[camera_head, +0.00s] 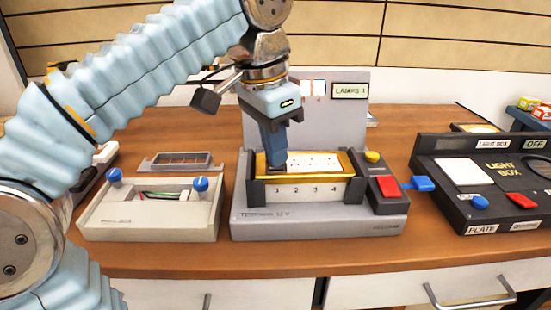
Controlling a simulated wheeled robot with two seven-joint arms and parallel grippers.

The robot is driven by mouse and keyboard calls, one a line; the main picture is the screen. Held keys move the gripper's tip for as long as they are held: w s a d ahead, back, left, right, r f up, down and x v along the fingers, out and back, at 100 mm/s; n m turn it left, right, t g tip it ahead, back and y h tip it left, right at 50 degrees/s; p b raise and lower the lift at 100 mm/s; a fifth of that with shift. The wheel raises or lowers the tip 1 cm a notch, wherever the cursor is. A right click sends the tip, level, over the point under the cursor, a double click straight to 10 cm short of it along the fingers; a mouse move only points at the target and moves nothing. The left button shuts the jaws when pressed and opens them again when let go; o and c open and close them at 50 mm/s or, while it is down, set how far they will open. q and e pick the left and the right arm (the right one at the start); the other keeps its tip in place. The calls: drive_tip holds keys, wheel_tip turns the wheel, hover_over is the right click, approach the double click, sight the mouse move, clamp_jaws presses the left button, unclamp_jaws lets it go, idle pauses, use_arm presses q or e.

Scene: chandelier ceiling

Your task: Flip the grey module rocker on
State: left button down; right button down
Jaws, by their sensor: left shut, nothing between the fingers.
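My left gripper (278,165) is shut and empty, pointing down at the left end of a yellow-edged block with a white dotted top (318,160). I cannot tell whether the tips touch it. My right gripper is not in view.
The tester's upright back panel (345,120) carries a lamps label. A red button (388,187) and a yellow knob (372,157) are on its right side. A black light box (490,185) stands farther right. The wooden table (290,263) is clear along its front edge.

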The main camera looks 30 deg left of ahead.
use_arm(q)
wheel_tip(320, 180, up, 3)
drive_tip(key=p, duration=0.3)
drive_tip(key=shift+f, duration=0.15)
drive_tip(key=shift+r, duration=0.95)
wheel_tip(320, 180, up, 2)
drive_tip(key=shift+r, duration=0.2)
